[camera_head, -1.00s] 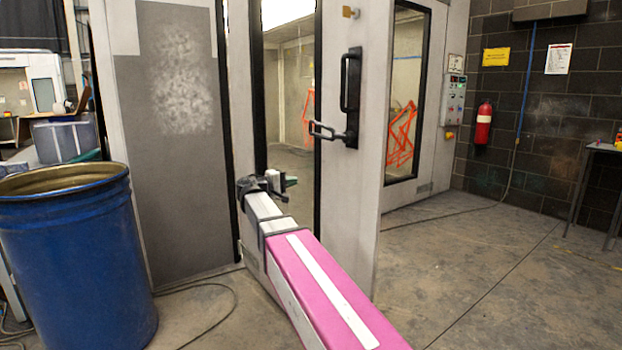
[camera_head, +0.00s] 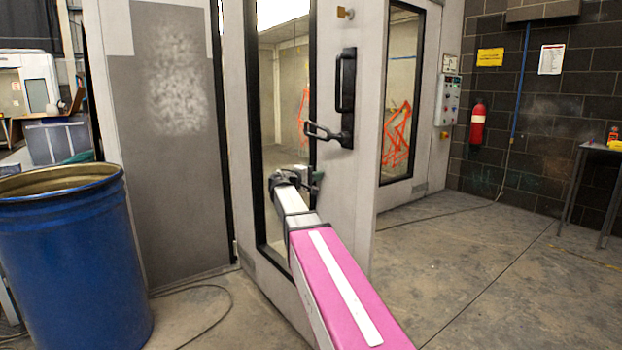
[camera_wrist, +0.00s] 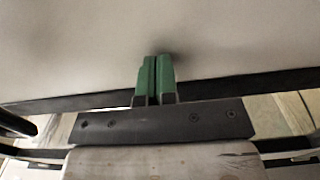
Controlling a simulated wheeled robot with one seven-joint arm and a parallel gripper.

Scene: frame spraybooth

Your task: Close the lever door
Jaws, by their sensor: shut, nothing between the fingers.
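The lever door (camera_head: 360,215) is a pale panel with a tall black-framed window. It stands ajar, its right edge out in front of the booth wall. Its black handle plate (camera_head: 347,95) carries a lever (camera_head: 322,132) pointing left. My gripper (camera_head: 317,178) is below the lever, at the door's face near the window's right edge. In the wrist view, its green fingers (camera_wrist: 154,78) are shut together with nothing between them. Their tips are at or very near a plain pale surface (camera_wrist: 75,50), with a faint shadow beside them; contact cannot be told for sure.
A blue drum (camera_head: 65,260) stands at the left, with a cable (camera_head: 215,290) on the floor beside it. The floor right of the door (camera_head: 470,270) is clear. A control box (camera_head: 449,98), a fire extinguisher (camera_head: 478,123) and a table (camera_head: 598,148) are farther back.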

